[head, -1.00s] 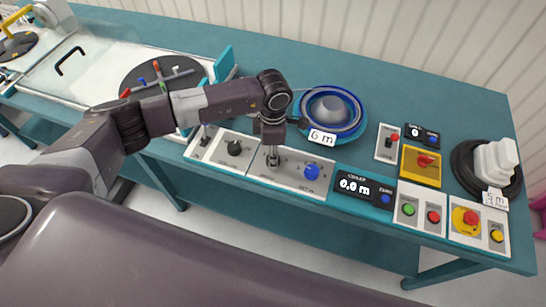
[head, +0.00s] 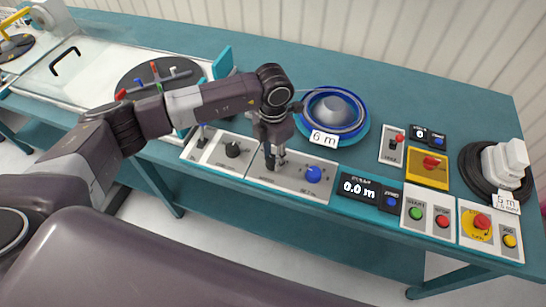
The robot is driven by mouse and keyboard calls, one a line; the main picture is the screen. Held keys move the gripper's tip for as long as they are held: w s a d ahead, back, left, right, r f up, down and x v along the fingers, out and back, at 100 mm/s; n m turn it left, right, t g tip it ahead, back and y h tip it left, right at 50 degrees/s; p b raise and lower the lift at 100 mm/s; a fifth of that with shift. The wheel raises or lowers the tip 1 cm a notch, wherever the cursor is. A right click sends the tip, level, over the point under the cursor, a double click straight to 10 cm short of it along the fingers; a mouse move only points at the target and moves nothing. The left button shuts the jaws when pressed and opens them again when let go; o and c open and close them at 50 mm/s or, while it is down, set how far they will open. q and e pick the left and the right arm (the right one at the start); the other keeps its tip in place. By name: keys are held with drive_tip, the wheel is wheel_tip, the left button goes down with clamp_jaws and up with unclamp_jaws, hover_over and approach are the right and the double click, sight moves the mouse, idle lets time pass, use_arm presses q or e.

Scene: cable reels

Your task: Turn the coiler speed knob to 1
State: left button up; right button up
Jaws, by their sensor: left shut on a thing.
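My left gripper (head: 272,163) points down at the middle control panel (head: 295,184) on the bench's front edge. It is shut on a small knob there, which the fingers mostly hide; its pointer and scale cannot be read. On the same panel, to the right of the fingers, is a round blue knob (head: 313,174). To the left, a separate panel holds a black knob (head: 233,150) and a small lever switch (head: 202,137). The panel lettering is too small to read. My right gripper is not in view.
A counter display (head: 359,188) reads 0.0 m. Right of it are green (head: 416,213) and red (head: 441,220) buttons and a red emergency button (head: 482,222). A blue cable coil (head: 336,112) tagged 6 m lies behind the gripper. A black coil (head: 482,172) lies far right.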

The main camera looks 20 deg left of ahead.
sight(273, 159)
use_arm(q)
drive_tip(key=shift+w, duration=0.1)
idle(0.4)
drive_tip(key=o, duration=1.1)
wheel_tip(273, 159, up, 12)
drive_tip(key=shift+r, duration=0.1)
